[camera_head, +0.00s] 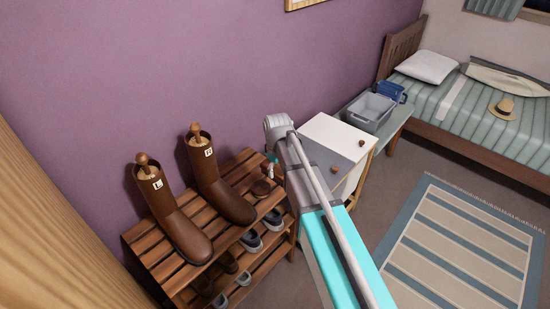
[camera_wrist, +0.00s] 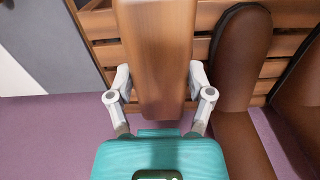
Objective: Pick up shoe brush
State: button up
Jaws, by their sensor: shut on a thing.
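The shoe brush (camera_wrist: 155,50) shows in the wrist view as a long, smooth wooden block between my two grey fingers. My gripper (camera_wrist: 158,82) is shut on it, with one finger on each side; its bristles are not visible. In the head view, my gripper (camera_head: 271,170) is small and partly hidden by my arm, over the right end of the wooden shoe rack (camera_head: 165,262). A small brown thing (camera_head: 262,187) shows just below it there, probably the brush. I cannot tell whether the brush touches the slats.
Two tall brown boots, one marked L (camera_head: 172,215) and one marked R (camera_head: 217,180), stand left of my gripper on the rack. Several shoes (camera_head: 252,240) sit on lower shelves. A white cabinet (camera_head: 335,132) is to the right. The purple wall (camera_head: 190,60) is close behind.

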aim_at(261, 163)
jog(key=shift+s+d+r+p, duration=0.1)
jog(key=shift+s+r+p, duration=0.2)
jog(key=shift+s, duration=0.45)
jog(key=shift+s+d+r+p, duration=0.15)
jog(key=shift+s+r, duration=0.25)
jog(key=shift+s, duration=0.35)
jog(key=o, duration=0.6)
jog(key=c, duration=0.4)
jog(key=w+a+f+b, duration=0.1)
jog(key=a, duration=0.1)
jog(key=w+a, duration=0.2)
jog(key=w+a+f+b, duration=0.1)
jog(key=w+a, duration=0.1)
jog(key=shift+w+f+b, duration=0.2)
jog(key=shift+f+b, duration=0.1)
jog(key=shift+w+a, duration=0.2)
jog(key=shift+a, duration=0.15)
